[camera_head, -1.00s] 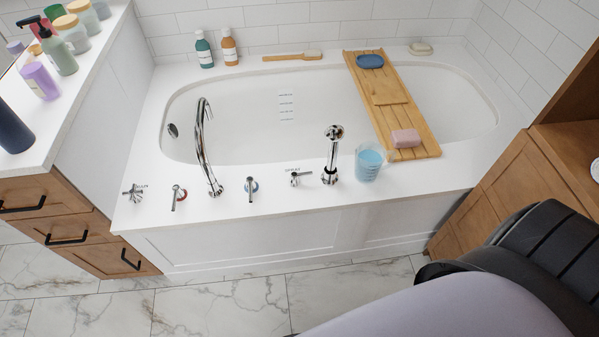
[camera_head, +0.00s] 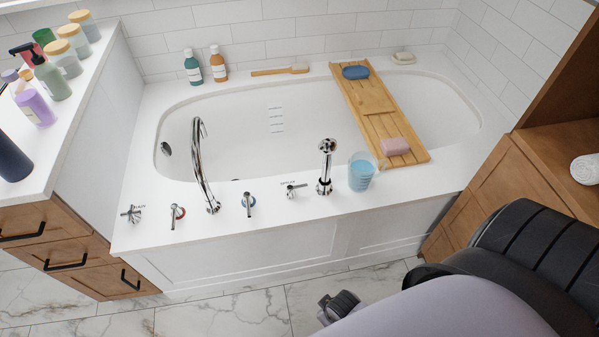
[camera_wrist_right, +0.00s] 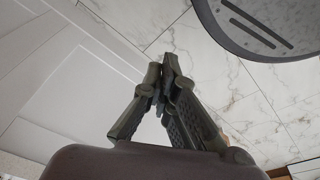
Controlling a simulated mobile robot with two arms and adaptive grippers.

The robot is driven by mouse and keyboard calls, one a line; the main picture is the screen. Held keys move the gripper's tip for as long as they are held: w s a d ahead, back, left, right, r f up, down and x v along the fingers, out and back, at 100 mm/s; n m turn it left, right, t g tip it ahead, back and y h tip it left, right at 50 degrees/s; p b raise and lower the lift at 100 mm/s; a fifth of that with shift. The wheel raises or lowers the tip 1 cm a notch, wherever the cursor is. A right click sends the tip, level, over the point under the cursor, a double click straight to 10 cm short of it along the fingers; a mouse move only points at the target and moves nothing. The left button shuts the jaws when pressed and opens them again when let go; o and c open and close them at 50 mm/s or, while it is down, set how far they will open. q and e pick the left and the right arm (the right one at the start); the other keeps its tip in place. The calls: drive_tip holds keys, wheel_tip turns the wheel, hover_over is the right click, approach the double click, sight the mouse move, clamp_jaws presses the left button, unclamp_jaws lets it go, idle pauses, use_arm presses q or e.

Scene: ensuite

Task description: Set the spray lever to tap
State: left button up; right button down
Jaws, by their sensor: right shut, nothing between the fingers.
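The spray lever is most likely the small chrome lever (camera_head: 292,190) on the tub's front deck, with a tiny unreadable label above it. It stands just left of the upright chrome hand shower (camera_head: 325,166). Its handle points to the right, toward the hand shower. The curved chrome spout (camera_head: 203,166) rises farther left. My right gripper (camera_wrist_right: 165,62) is shut and empty in the right wrist view, low beside the white tub panel. In the head view part of my right arm's end (camera_head: 340,306) shows over the floor, below and apart from the lever. My left gripper is not in view.
On the deck stand a cross handle (camera_head: 131,214), a red-ringed lever (camera_head: 177,215), a blue-ringed lever (camera_head: 248,203) and a cup of blue liquid (camera_head: 361,172). A wooden bath tray (camera_head: 376,108) spans the tub. A wooden cabinet (camera_head: 485,195) stands at right. Marble floor lies in front.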

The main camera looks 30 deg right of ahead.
drive_tip(key=w+r+p, duration=0.1)
drive_tip(key=w+r, duration=0.2)
drive_tip(key=r, duration=0.5)
drive_tip(key=w+r+t+p, duration=0.1)
drive_tip(key=w+r, duration=0.3)
drive_tip(key=r, duration=0.5)
drive_tip(key=w+r+p, duration=0.1)
drive_tip(key=w+r, duration=0.2)
drive_tip(key=r, duration=0.5)
drive_tip(key=w+d+f+m, duration=0.1)
drive_tip(key=w+d+f, duration=0.1)
drive_tip(key=w, duration=0.6)
drive_tip(key=w+d+f+m, duration=0.1)
drive_tip(key=w+d, duration=0.1)
drive_tip(key=w, duration=0.6)
drive_tip(key=w+d+r+m+h, duration=0.1)
drive_tip(key=w+d+m, duration=0.3)
drive_tip(key=w+d, duration=0.7)
drive_tip(key=shift+w+d+r+t+h, duration=0.35)
drive_tip(key=shift+w+r, duration=0.1)
drive_tip(key=shift+w, duration=0.75)
